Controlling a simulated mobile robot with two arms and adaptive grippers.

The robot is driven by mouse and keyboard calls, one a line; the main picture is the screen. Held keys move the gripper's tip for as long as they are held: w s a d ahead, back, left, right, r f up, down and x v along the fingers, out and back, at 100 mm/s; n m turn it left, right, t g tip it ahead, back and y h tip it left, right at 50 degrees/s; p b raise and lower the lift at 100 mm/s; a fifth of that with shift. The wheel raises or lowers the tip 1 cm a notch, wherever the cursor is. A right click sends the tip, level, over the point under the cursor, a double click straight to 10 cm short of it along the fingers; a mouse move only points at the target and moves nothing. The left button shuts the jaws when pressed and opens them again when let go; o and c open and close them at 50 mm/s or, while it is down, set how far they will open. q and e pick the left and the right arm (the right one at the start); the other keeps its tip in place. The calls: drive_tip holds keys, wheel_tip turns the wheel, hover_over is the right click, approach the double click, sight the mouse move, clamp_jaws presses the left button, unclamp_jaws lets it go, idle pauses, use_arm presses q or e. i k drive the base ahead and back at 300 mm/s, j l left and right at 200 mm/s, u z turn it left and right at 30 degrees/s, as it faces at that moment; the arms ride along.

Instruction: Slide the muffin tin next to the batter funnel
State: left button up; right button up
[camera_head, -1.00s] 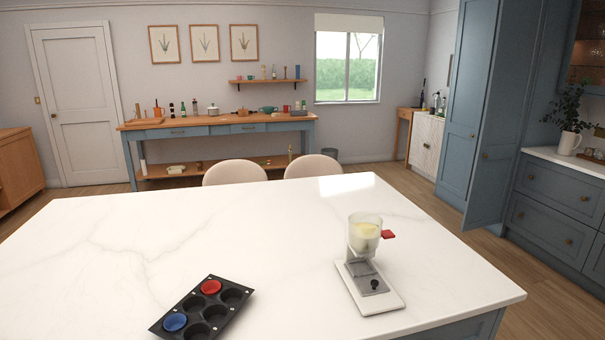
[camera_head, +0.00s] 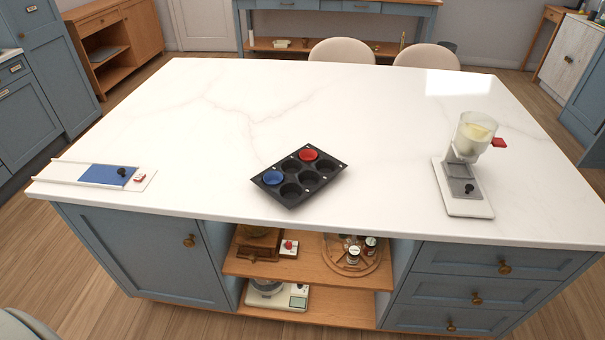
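The black muffin tin (camera_head: 318,185) lies at an angle near the front middle of the white island top. It has several cups, one with a blue liner (camera_head: 273,177) and one with a red liner (camera_head: 308,154). The batter funnel (camera_head: 475,135) stands upright on a white base to the right, with pale batter in its clear hopper and a red tab on its right side. A wide stretch of bare worktop separates tin and funnel. Neither of my grippers shows in the head view.
The island worktop (camera_head: 215,115) is mostly clear. A white board with a blue panel (camera_head: 107,174) lies at its left front edge. Below are open shelves with a scale (camera_head: 277,294) and jars, drawers at right. Two chairs (camera_head: 342,50) stand behind.

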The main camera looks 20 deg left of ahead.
sight(301, 180)
drive_tip(key=i+j, duration=0.1)
drive_tip(key=j, duration=0.65)
drive_tip(key=i+j+z, duration=0.1)
drive_tip(key=j, duration=1.35)
drive_tip(key=i+z, duration=0.05)
